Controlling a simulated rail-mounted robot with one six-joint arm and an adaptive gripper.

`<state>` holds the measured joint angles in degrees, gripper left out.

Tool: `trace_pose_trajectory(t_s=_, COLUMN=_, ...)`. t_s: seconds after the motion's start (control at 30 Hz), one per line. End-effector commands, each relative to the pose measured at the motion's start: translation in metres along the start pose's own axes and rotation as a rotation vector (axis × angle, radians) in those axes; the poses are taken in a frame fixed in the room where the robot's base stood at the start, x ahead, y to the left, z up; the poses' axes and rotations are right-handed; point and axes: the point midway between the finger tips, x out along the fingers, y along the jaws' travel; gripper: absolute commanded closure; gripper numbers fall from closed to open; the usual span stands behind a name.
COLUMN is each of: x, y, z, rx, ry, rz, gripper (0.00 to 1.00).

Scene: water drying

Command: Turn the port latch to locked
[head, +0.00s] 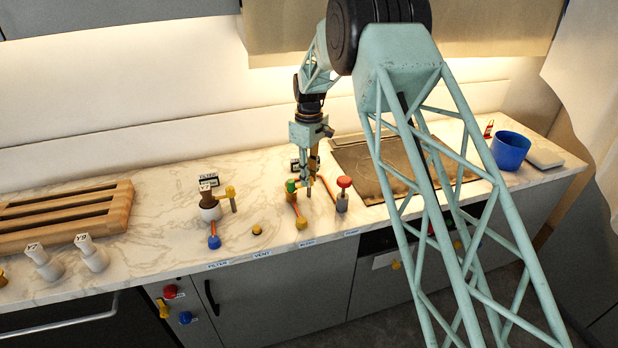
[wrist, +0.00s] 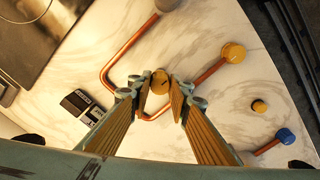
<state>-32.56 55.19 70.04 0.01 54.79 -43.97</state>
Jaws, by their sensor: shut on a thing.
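My gripper (head: 308,184) reaches down to the counter, right of its middle, near copper pipes. In the wrist view, my gripper (wrist: 160,88) has its two ribbed fingers around a round yellow knob (wrist: 160,78) with a dark mark on top. The fingers are shut on the knob, which stands beside a bent copper pipe (wrist: 112,66). In the head view my fingers mostly hide this knob. No written marking shows which part is the port latch or whether it is locked.
A red-topped fitting (head: 343,190) stands close right of my gripper, with a dark hob plate (head: 362,160) behind. A white-and-brown filter (head: 209,205) with a yellow lever stands left. A wooden rack (head: 118,205) and blue cup (head: 510,150) are farther off. Bare counter (head: 150,255) lies front left.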

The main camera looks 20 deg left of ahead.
Motion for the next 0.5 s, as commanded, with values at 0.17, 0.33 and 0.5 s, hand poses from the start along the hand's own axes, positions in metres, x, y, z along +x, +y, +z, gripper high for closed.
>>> trace_pose_trajectory(t_s=0.17, x=-0.0003, y=0.0002, z=-0.0001, rx=0.000, ry=0.000, rz=0.000, gripper=0.78)
trace_pose_trajectory(t_s=0.33, x=-0.0002, y=0.0001, z=-0.0001, rx=0.001, ry=0.000, rz=0.000, gripper=0.69)
trace_pose_trajectory(t_s=0.5, x=-0.0001, y=0.0001, z=-0.0001, rx=0.001, ry=0.000, rz=0.000, gripper=0.69)
